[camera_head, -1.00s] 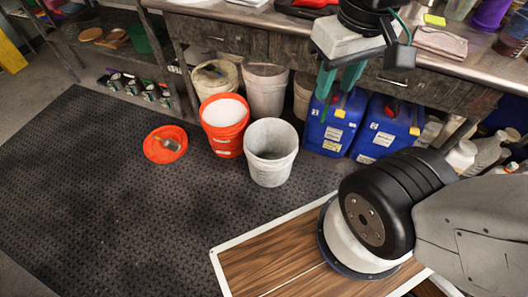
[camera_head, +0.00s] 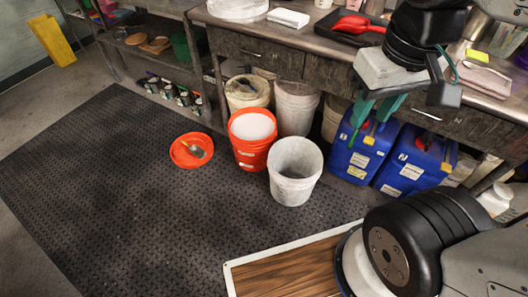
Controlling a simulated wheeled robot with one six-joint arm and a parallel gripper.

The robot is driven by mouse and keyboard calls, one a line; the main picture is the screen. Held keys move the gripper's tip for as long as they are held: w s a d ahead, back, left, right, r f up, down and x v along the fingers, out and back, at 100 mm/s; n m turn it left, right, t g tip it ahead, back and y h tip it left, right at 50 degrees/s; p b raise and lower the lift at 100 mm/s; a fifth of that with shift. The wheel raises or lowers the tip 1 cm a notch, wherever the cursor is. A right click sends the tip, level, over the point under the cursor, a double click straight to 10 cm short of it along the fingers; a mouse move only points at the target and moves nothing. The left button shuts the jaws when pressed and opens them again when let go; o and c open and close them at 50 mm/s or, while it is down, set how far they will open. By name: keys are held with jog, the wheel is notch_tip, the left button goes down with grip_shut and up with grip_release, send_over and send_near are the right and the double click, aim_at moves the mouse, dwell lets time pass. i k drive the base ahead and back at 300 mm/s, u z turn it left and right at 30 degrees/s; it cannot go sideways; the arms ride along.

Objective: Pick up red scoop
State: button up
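A red scoop (camera_head: 352,24) lies on a black tray (camera_head: 340,38) on the metal workbench, near the upper right of the head view. My gripper (camera_head: 372,112) hangs in front of the bench edge, to the right of the scoop and nearer to me. Its two green fingers point down and stand apart, with nothing seen between them. The gripper is clear of the scoop, and my arm hides part of the bench behind it.
An orange bucket (camera_head: 252,143) of white material and a grey bucket (camera_head: 294,174) stand on the black mat (camera_head: 120,200). An orange lid (camera_head: 186,155) with a brush lies left of them. Blue canisters (camera_head: 408,170) stand under the bench. The mat's left side is clear.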

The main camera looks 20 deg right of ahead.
aim_at(354, 24)
jog(key=k, duration=0.45)
jog(key=z, duration=0.6)
jog(key=i, duration=1.5)
jog(key=u, duration=0.15)
